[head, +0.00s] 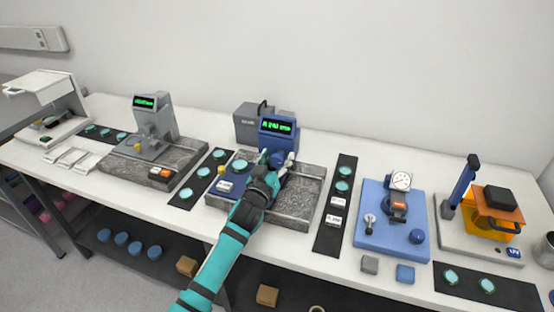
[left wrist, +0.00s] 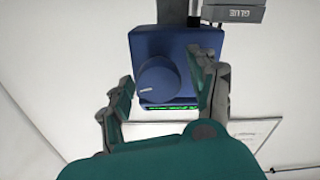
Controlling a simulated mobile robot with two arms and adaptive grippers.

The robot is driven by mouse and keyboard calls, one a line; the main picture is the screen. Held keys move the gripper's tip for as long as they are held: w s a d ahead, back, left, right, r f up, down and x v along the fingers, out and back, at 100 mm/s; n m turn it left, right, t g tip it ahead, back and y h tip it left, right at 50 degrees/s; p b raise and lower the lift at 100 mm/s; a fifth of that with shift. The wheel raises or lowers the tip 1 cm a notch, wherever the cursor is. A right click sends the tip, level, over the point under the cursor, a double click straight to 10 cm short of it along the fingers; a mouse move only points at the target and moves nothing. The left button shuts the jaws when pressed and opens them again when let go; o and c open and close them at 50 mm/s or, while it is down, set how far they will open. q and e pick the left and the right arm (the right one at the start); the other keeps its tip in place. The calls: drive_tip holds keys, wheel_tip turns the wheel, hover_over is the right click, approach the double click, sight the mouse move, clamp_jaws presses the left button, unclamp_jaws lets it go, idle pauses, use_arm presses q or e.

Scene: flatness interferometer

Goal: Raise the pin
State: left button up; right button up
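A blue instrument (head: 278,128) with a green lit display stands on a grey stone slab (head: 295,205) near the middle of the bench. In the left wrist view its blue housing (left wrist: 178,45) carries a round blue knob (left wrist: 157,82) with a white mark. My left gripper (head: 276,158) is at the front of this instrument. In the left wrist view its fingers (left wrist: 164,88) are spread on either side of the knob, with visible gaps, and hold nothing. I cannot pick out a pin; the hand hides part of the instrument. My right gripper is out of view.
A grey instrument (head: 155,120) on another slab stands to the left. Dark mats (head: 331,225) with pale teal discs flank the blue instrument's slab.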

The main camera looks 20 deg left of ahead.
use_arm(q)
drive_tip(key=c, duration=1)
drive_tip(key=shift+c, duration=0.2)
drive_tip(key=m, duration=0.5)
drive_tip(key=shift+d+p, duration=0.1)
drive_tip(key=shift+p, duration=0.2)
drive_tip(key=m, duration=0.6)
drive_tip(key=shift+d, duration=0.1)
drive_tip(key=m, duration=0.5)
drive_tip(key=shift+f, duration=0.15)
drive_tip(key=shift+d+f+m+p, duration=0.15)
drive_tip(key=shift+m+p, duration=0.2)
drive_tip(key=shift+m, duration=2.05)
